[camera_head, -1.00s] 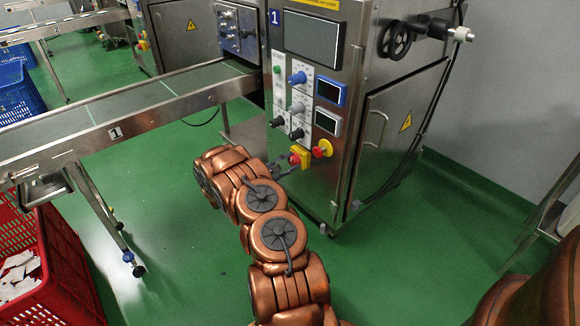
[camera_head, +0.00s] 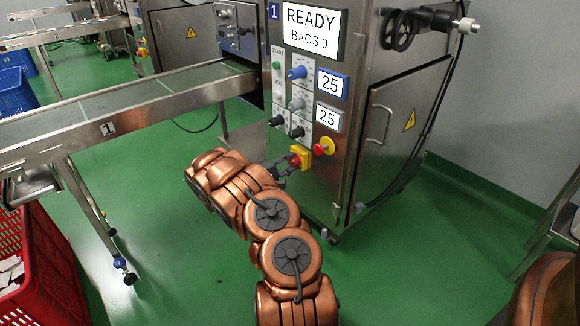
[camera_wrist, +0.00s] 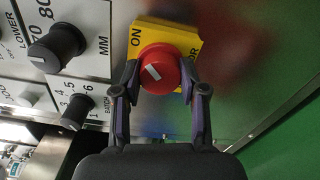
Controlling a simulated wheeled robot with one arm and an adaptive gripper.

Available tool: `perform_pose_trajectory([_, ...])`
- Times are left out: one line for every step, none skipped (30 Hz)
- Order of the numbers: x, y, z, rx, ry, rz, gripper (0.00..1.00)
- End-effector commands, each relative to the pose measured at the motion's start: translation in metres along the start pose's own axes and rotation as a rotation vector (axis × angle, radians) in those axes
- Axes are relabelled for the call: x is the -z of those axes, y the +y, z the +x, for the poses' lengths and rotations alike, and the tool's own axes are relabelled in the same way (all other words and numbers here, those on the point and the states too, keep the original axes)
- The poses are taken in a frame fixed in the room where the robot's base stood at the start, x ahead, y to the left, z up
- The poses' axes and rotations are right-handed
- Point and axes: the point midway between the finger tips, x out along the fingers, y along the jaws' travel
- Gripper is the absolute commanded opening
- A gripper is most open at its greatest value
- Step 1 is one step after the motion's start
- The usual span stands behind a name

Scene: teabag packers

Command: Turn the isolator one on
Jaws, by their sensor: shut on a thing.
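The isolator is a red rotary knob (camera_wrist: 160,68) on a yellow plate (camera_wrist: 186,40), low on the front of machine one. In the head view the knob (camera_head: 294,159) and the yellow plate (camera_head: 303,151) show just beyond my gripper (camera_head: 282,166). My gripper (camera_wrist: 165,88) is shut on the red knob, one finger on each side of it. The knob's white mark lies slanted, with one end toward the upper left, where the plate reads ON. Part of the plate's other lettering is hidden by a finger.
Machine one's main display (camera_head: 312,30) reads READY, BAGS 0. Two smaller displays (camera_head: 332,85) read 25. Several black, grey and blue dials sit above the isolator. A red button on yellow (camera_head: 324,146) is close at right. A conveyor (camera_head: 130,105) runs left.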

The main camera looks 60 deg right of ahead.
Motion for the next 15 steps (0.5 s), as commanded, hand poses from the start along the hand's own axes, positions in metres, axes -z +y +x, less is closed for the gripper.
perform_pose_trajectory([-0.0003,-0.0018,0.0001,0.002,-0.001,0.006,0.07])
perform_pose_trajectory([-0.0003,-0.0016,0.0001,0.002,-0.001,0.009,0.07])
perform_pose_trajectory([-0.0004,-0.0015,0.0001,0.002,-0.001,0.011,0.07])
perform_pose_trajectory([-0.0005,-0.0014,0.0001,0.002,-0.001,0.012,0.07])
perform_pose_trajectory([-0.0005,-0.0013,0.0001,0.002,-0.001,0.013,0.07])
perform_pose_trajectory([-0.0005,-0.0012,0.0001,0.002,-0.001,0.014,0.07])
perform_pose_trajectory([-0.0005,-0.0011,0.0001,0.002,-0.001,0.014,0.07])
perform_pose_trajectory([-0.0006,-0.0012,0.0,0.002,-0.001,0.014,0.07])
perform_pose_trajectory([-0.0006,-0.0011,0.0,0.002,-0.001,0.014,0.07])
perform_pose_trajectory([-0.0005,-0.0011,0.0,0.002,-0.001,0.014,0.07])
perform_pose_trajectory([-0.0005,-0.0011,0.0,0.002,-0.001,0.014,0.07])
perform_pose_trajectory([-0.0006,-0.0011,0.0001,0.002,-0.001,0.014,0.07])
perform_pose_trajectory([-0.0005,-0.0012,0.0,0.002,-0.001,0.013,0.07])
perform_pose_trajectory([-0.0005,-0.0012,0.0,0.002,-0.001,0.013,0.07])
perform_pose_trajectory([-0.0005,-0.0012,0.0001,0.002,-0.001,0.013,0.44])
